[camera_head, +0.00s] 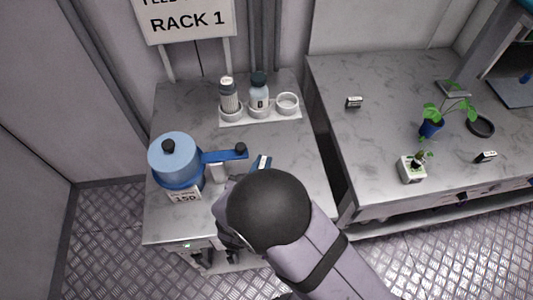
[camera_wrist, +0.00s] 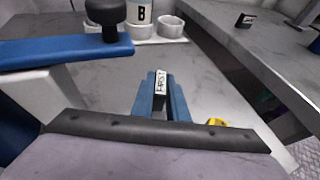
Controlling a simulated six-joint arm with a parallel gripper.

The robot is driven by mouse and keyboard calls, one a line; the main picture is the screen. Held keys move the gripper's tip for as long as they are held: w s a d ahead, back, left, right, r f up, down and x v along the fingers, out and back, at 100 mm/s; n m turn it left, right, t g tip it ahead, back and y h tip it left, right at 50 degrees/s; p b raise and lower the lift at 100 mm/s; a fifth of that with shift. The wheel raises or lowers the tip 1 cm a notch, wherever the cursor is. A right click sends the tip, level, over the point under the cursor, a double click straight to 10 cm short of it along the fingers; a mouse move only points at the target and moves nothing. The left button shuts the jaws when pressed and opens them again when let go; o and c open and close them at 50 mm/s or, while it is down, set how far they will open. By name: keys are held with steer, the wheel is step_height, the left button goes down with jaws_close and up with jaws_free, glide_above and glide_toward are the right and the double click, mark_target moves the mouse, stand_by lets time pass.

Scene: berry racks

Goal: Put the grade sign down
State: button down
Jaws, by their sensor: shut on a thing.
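The grade sign is a small black block with a white label reading "FIRST" (camera_wrist: 161,84). My gripper (camera_wrist: 160,98) is shut on it, with one blue finger on each side. The sign stands upright between the fingers, over the left marbled counter. In the head view the sign's label (camera_head: 262,162) and my blue fingers (camera_head: 259,168) show just beyond my dark round wrist, right of the blue pot's handle. The sign's lower part is hidden, so I cannot tell whether it touches the counter.
A blue lidded pot (camera_head: 175,160) stands on the left, its handle (camera_head: 226,155) close to my gripper. A white holder (camera_head: 262,116) with two bottles stands behind. A gap separates the right counter (camera_head: 385,140), which bears other small signs (camera_head: 354,102) and potted plants (camera_head: 430,128).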

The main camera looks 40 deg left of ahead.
steer(key=shift+w+a, duration=0.1)
steer(key=shift+w, duration=0.15)
steer(key=shift+w, duration=0.2)
steer(key=w, duration=0.1)
steer(key=w+a, duration=0.1)
steer(key=w, duration=0.1)
steer(key=shift+w+a, duration=0.1)
steer(key=shift+a, duration=0.05)
steer(key=shift+f+b, duration=0.45)
steer(key=shift+f, duration=0.2)
steer(key=shift+a+f, duration=0.1)
steer(key=shift+f, duration=0.2)
steer(key=c, duration=1.7)
jaws_free()
steer(key=shift+c, duration=0.2)
